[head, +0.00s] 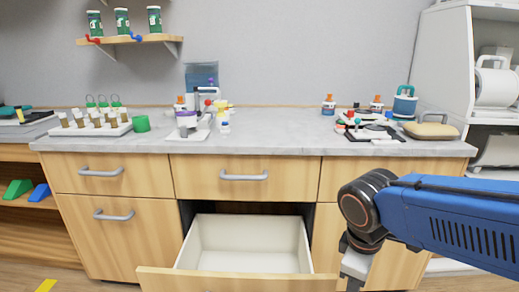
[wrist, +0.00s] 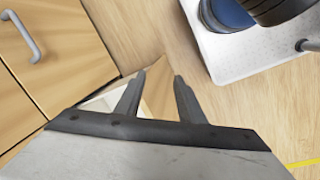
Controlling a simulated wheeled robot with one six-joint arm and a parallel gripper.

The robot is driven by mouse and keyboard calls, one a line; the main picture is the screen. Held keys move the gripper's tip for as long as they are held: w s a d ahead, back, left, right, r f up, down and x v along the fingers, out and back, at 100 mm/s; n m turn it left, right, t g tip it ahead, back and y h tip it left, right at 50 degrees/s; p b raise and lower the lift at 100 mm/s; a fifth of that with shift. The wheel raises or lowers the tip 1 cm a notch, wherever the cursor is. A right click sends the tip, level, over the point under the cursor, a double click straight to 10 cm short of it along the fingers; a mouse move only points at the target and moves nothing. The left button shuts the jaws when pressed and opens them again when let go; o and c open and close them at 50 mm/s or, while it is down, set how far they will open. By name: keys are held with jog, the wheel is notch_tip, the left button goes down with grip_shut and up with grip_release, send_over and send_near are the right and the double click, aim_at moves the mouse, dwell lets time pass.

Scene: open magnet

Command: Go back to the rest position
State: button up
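My blue arm comes in from the right in the head view, in front of the right-hand cabinet. My gripper hangs low at its end and is cut off by the bottom edge of the head view. In the wrist view my gripper (wrist: 160,80) shows two dark fingers spread apart with nothing between them. Behind the fingers are the wood floor and part of a pale, wood-edged shape, perhaps the open drawer. The lower middle drawer (head: 250,262) is pulled out, with a white interior that looks empty. My gripper is to the right of it and apart from its front.
The counter (head: 270,146) carries a vial rack (head: 92,124), a green cup (head: 141,124), a microscope-like device (head: 190,118), bottles and a dark tray (head: 372,133). A shelf unit (head: 448,60) stands at right. The drawer front juts out over the floor.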

jog(key=s+d+r+m+t+y, duration=0.1)
jog(key=s+d+r+m+t, duration=0.1)
jog(key=d+m, duration=0.5)
jog(key=shift+s+m+t, duration=0.7)
jog(key=shift+s+m, duration=0.1)
jog(key=shift+m, duration=1.1)
